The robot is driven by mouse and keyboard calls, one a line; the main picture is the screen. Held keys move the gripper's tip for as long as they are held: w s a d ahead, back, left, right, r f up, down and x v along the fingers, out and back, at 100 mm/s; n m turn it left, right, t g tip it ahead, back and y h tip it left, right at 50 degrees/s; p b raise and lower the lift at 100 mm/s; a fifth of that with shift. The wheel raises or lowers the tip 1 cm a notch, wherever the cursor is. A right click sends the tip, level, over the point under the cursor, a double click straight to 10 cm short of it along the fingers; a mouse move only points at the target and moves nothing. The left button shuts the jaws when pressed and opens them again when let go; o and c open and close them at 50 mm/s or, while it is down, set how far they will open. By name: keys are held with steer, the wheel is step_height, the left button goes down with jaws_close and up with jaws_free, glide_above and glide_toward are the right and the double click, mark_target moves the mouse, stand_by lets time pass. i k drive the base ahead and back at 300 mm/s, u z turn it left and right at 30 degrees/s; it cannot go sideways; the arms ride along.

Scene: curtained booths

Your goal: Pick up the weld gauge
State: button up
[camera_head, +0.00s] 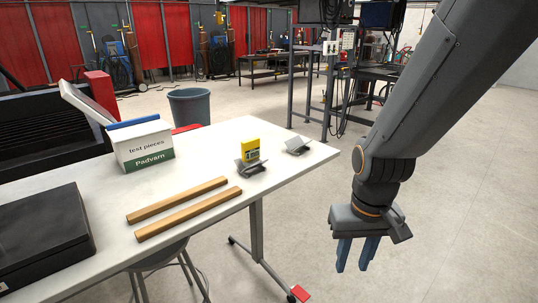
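No item can be clearly identified as the weld gauge at this size. A small yellow item (250,149) with dark markings stands upright in a grey angled metal piece (252,169) near the table's right end. A similar grey angled piece (299,146) lies farther right, close to the table corner, with nothing seen in it. My gripper (356,261) points down over the floor, right of the table and apart from it. Its two blue fingers are spread with an empty gap between them.
The white table (215,221) also bears two wooden strips (188,211), a test pieces box (142,145) with its lid up and a black case (41,240). A stool (170,255) stands under the front edge. A grey bin (189,106) stands behind. Floor at right is clear.

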mark_target(251, 148)
steer(key=z, duration=0.3)
steer(key=i, duration=0.55)
steer(key=u, duration=1.05)
steer(key=i, duration=0.5)
steer(key=z, duration=0.05)
